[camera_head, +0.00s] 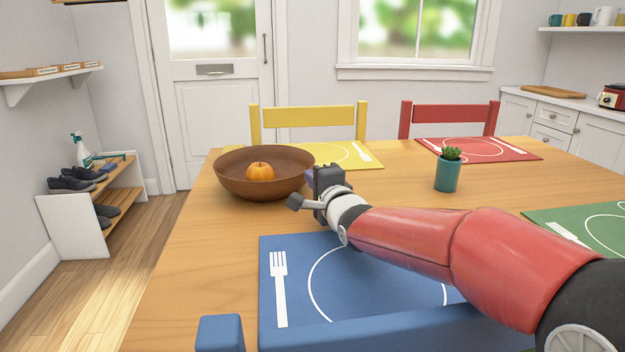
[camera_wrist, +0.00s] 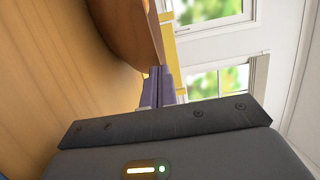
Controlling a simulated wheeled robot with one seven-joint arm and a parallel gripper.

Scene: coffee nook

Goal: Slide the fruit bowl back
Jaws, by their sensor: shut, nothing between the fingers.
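The fruit bowl (camera_head: 232,180) is brown and round, with an orange fruit (camera_head: 261,172) inside. It stands upright on the left part of the wooden table. My gripper (camera_head: 312,176) is shut and empty, close to the right side of the bowl, low over the table. In the wrist view the shut purple fingers (camera_wrist: 159,82) point toward the bowl (camera_wrist: 132,28), whose side fills the upper middle. I cannot tell whether the fingertips touch the bowl.
A yellow placemat (camera_head: 355,158) lies behind the bowl, before a yellow chair (camera_head: 309,117). A blue placemat (camera_head: 290,262) lies under my arm. A small potted plant (camera_head: 447,172) stands to the right. The table's left edge is near the bowl.

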